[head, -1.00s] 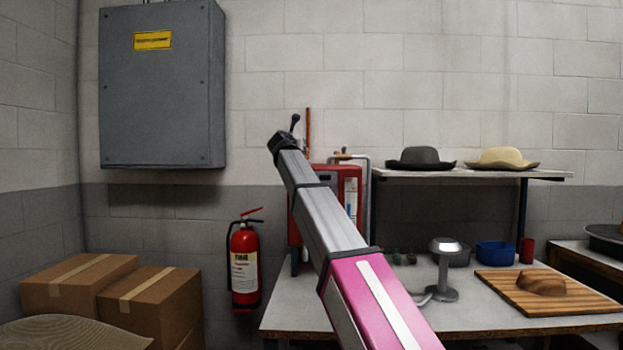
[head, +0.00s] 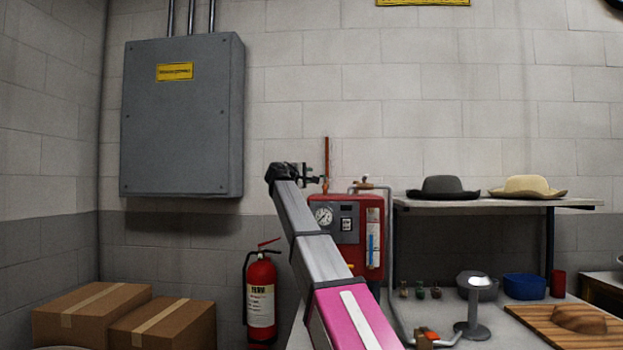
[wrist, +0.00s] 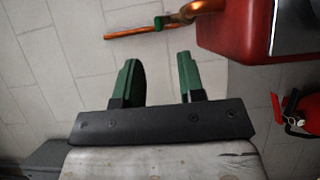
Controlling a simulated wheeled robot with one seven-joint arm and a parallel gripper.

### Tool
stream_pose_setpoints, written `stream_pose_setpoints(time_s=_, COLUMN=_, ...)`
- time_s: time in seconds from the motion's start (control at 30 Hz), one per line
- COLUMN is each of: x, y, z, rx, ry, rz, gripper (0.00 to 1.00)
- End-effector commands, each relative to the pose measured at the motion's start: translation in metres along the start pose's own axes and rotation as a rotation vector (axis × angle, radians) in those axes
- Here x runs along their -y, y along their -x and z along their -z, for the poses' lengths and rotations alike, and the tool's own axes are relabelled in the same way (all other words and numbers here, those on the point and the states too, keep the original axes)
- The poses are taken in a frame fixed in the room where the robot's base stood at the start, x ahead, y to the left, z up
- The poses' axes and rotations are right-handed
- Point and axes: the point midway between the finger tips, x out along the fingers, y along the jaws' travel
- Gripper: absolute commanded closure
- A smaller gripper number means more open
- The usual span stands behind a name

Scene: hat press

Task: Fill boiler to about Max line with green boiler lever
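The red boiler (head: 346,204) stands on the table against the wall, with a round gauge (head: 324,216) and a sight glass (head: 373,246) showing blue. The Max line is too small to read. In the wrist view the boiler (wrist: 236,32) is at the upper right. A copper pipe (wrist: 140,34) beside it carries a small green piece (wrist: 159,23), which looks like the green boiler lever. My gripper (wrist: 160,60) is open and empty, its two green fingers pointing toward the pipe but apart from it. In the head view my gripper (head: 316,174) is just left of the upright copper pipe (head: 327,160).
A fire extinguisher (head: 261,295) is mounted left of the table. A grey cabinet (head: 182,130) hangs on the wall. Two hats (head: 444,189) lie on a shelf (head: 480,204) to the right. A metal stand (head: 472,305) and bowls are on the table. Cardboard boxes (head: 92,315) sit at lower left.

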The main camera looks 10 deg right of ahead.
Motion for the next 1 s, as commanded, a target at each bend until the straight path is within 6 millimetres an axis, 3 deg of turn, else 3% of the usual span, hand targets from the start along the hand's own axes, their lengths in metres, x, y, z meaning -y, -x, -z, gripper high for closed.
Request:
stream_pose_setpoints(time_s=0.17, x=-0.001, y=-0.012, z=-0.002, rx=0.008, ry=-0.021, rz=0.0, gripper=0.64)
stream_pose_setpoints(time_s=0.7, x=-0.001, y=-0.097, z=-0.001, rx=0.007, ry=-0.017, rz=0.0, gripper=0.64)
stream_pose_setpoints(time_s=1.0, x=0.0, y=-0.109, z=-0.002, rx=0.005, ry=-0.017, rz=0.0, gripper=0.64)
